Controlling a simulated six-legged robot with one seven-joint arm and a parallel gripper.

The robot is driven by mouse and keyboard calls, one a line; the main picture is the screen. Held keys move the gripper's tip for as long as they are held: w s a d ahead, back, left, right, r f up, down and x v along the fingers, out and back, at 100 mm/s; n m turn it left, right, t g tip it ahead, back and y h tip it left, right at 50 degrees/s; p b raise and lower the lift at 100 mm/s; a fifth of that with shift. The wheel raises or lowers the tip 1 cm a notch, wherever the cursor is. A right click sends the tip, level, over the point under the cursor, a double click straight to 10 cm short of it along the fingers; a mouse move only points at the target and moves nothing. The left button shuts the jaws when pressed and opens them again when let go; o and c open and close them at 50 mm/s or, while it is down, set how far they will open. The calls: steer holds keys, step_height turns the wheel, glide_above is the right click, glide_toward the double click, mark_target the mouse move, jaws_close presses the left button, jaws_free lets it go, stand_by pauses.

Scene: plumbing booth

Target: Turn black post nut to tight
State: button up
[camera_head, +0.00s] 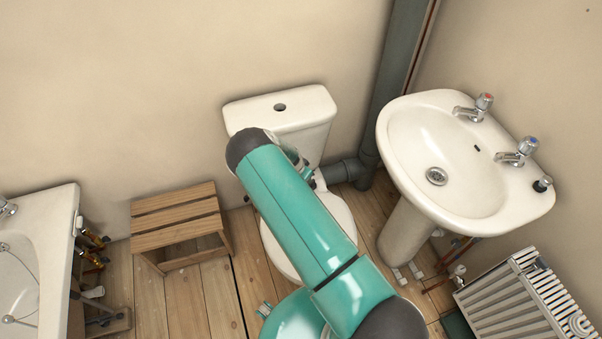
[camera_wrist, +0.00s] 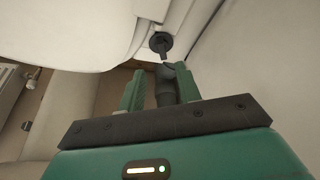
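In the wrist view a black nut (camera_wrist: 160,42) with a short post below it sits under a white ceramic body, which looks like the toilet cistern (camera_head: 285,108). My gripper (camera_wrist: 158,69) has its two green fingers apart, just short of the nut and below it in the picture. A dark stubby cylinder (camera_wrist: 165,88) shows between the fingers; I cannot tell whether it is held or stands behind them. In the head view my teal arm reaches over the toilet and hides most of the gripper and the nut.
A washbasin (camera_head: 455,160) on a pedestal stands right of the toilet, with a radiator (camera_head: 515,300) below it. A grey pipe (camera_head: 398,75) rises behind. A wooden step stool (camera_head: 180,225) stands left of the toilet. A bathtub (camera_head: 50,240) is at far left.

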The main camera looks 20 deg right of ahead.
steer(key=v, duration=0.4)
stand_by(0.4)
steer(key=s+a+r+n+y, duration=0.1)
steer(key=s+a+r, duration=0.15)
steer(key=r, duration=0.95)
steer(key=s+a+r+n+t+y, duration=0.1)
steer(key=s+a+r+n+y, duration=0.15)
steer(key=r, duration=0.95)
steer(key=s+a+r+n+y, duration=0.1)
steer(key=s+r, duration=0.2)
steer(key=r, duration=0.9)
steer(key=s+a+r+n+t, duration=0.1)
steer(key=s+a+r+n, duration=0.15)
steer(key=s+r, duration=0.85)
steer(key=s+r+n, duration=0.2)
steer(key=s, duration=0.6)
steer(key=s+r+n+t, duration=0.1)
steer(key=s+r+n, duration=0.2)
steer(key=s, duration=0.5)
steer(key=shift+d+h, duration=0.3)
steer(key=shift+h, duration=0.05)
